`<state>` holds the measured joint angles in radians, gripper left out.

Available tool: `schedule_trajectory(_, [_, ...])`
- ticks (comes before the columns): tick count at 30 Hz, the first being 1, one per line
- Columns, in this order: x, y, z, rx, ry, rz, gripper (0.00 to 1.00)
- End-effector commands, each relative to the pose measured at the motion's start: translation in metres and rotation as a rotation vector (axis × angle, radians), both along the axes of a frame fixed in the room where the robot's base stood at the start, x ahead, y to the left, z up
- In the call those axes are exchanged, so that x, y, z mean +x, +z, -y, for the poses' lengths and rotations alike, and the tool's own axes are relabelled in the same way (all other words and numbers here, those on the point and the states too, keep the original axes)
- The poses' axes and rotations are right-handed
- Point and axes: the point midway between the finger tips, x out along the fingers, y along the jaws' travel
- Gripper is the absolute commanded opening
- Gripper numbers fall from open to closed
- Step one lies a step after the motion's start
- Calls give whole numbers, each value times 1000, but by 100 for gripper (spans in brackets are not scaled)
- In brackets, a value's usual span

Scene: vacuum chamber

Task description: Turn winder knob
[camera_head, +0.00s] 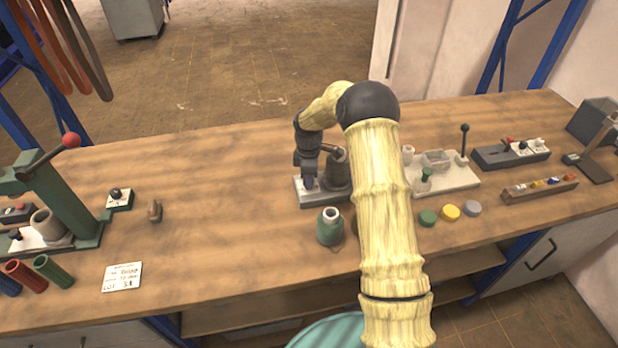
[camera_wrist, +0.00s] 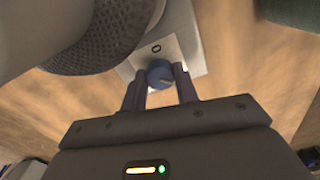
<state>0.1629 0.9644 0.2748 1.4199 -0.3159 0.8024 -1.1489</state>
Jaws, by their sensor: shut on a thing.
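The winder (camera_head: 318,196) is a grey base with a dark cylinder (camera_head: 337,172) standing on it, in the middle of the bench in the head view. Its knob (camera_wrist: 160,74) is round and blue, with a mark "0" on the pale plate (camera_wrist: 187,43) beside it in the wrist view. My gripper (camera_wrist: 161,85) has one finger on each side of the knob and is shut on it. In the head view my gripper (camera_head: 309,181) points down at the left part of the base, and the knob is mostly hidden there.
A green bottle-like spool (camera_head: 329,227) stands just in front of the winder. Green, yellow and grey caps (camera_head: 450,211) lie to the right, near a white-based fixture (camera_head: 443,172). A green press with a red ball (camera_head: 70,140) stands at the left. The bench between is mostly clear.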

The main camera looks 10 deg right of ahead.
Motion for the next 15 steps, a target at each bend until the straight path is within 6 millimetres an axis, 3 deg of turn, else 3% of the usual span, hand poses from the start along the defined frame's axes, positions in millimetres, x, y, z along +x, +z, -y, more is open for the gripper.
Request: schedule_trajectory(15, [2, 1, -2, 2, -450, 5, 7])
